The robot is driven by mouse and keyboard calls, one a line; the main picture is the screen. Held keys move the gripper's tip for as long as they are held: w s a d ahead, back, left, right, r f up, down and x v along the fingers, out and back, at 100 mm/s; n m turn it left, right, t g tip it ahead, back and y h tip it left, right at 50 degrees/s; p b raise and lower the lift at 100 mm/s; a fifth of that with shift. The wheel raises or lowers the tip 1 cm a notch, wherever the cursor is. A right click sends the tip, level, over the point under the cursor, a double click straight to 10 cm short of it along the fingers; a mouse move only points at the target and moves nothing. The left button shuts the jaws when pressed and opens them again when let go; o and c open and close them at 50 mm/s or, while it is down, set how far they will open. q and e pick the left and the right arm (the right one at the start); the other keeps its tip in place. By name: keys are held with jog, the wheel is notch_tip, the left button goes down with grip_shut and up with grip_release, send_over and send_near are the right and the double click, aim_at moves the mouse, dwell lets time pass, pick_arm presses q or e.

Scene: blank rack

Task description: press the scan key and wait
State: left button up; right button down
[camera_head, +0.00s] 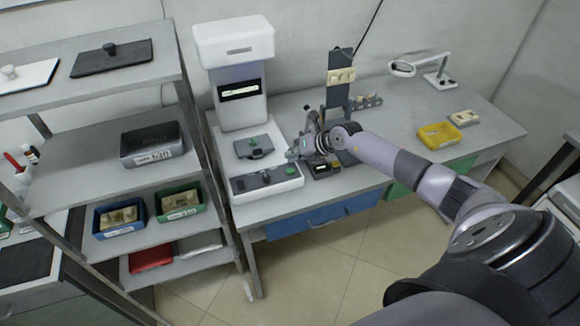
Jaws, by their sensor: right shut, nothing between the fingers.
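The white scanner (234,42) stands on the left part of the bench, with a dark display on its column. A dark grey plate with a green part (254,144) lies on its base. The front panel (250,183) has a green key (290,169) near its right end; I cannot read its label. My right gripper (293,154) is shut and empty, pointing down-left just above and behind that key. I cannot tell whether the fingertips touch the panel. My left gripper is out of view.
A grey shelf rack (95,92) with trays and bins stands at left. On the bench (400,115) are an upright dark holder (339,80), a small dark device right of the scanner, a yellow tray (439,135) and a magnifier lamp (440,79).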

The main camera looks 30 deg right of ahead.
notch_tip(320, 180, up, 3)
jog(key=shift+f+p, duration=0.1)
jog(key=shift+p, duration=0.9)
